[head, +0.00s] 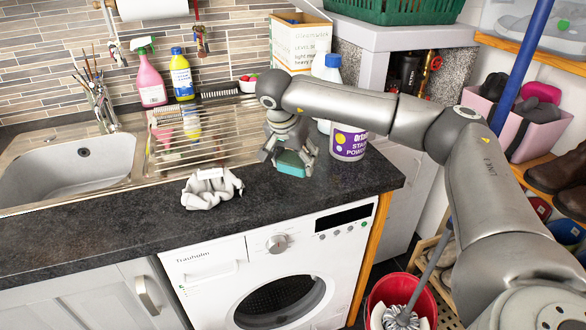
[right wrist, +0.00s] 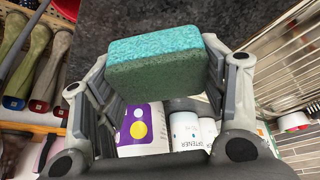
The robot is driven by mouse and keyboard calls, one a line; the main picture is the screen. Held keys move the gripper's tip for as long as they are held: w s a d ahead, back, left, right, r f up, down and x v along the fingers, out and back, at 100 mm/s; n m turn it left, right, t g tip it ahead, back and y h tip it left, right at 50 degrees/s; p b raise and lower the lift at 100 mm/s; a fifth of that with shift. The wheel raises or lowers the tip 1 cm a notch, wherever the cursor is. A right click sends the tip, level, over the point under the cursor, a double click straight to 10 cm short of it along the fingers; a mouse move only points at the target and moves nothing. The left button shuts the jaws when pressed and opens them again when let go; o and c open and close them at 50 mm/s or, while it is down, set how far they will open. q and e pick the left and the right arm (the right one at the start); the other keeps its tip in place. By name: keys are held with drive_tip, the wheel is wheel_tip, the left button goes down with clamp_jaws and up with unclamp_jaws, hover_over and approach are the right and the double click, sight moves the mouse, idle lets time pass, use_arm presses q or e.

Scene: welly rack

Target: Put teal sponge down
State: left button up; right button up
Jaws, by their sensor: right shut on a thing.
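The teal sponge (head: 291,163) is between the fingers of my right gripper (head: 288,152), low over the dark countertop (head: 130,232). In the right wrist view the sponge (right wrist: 160,65) has a bright teal face and a darker green face, and both fingers close on its ends. I cannot tell whether its underside touches the counter. My left gripper is not in view.
A crumpled white cloth (head: 211,188) lies to the left on the counter. A purple-labelled tub (head: 348,142) and a white bottle stand close right of and behind the gripper. A wire drying rack (head: 205,140) is behind.

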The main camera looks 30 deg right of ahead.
sight(293, 181)
drive_tip(key=shift+w+d+f, duration=0.1)
drive_tip(key=shift+w+f, duration=0.25)
drive_tip(key=shift+f, duration=0.15)
drive_tip(key=x, duration=0.1)
drive_tip(key=p+x, duration=0.1)
drive_tip(key=x, duration=0.1)
drive_tip(key=shift+a+f, duration=0.2)
drive_tip(key=shift+a, duration=0.1)
drive_tip(key=shift+f, duration=0.35)
drive_tip(key=shift+f, duration=0.35)
drive_tip(key=o, duration=0.5)
drive_tip(key=shift+s+a, duration=0.1)
drive_tip(key=o, duration=0.3)
drive_tip(key=shift+f, duration=0.15)
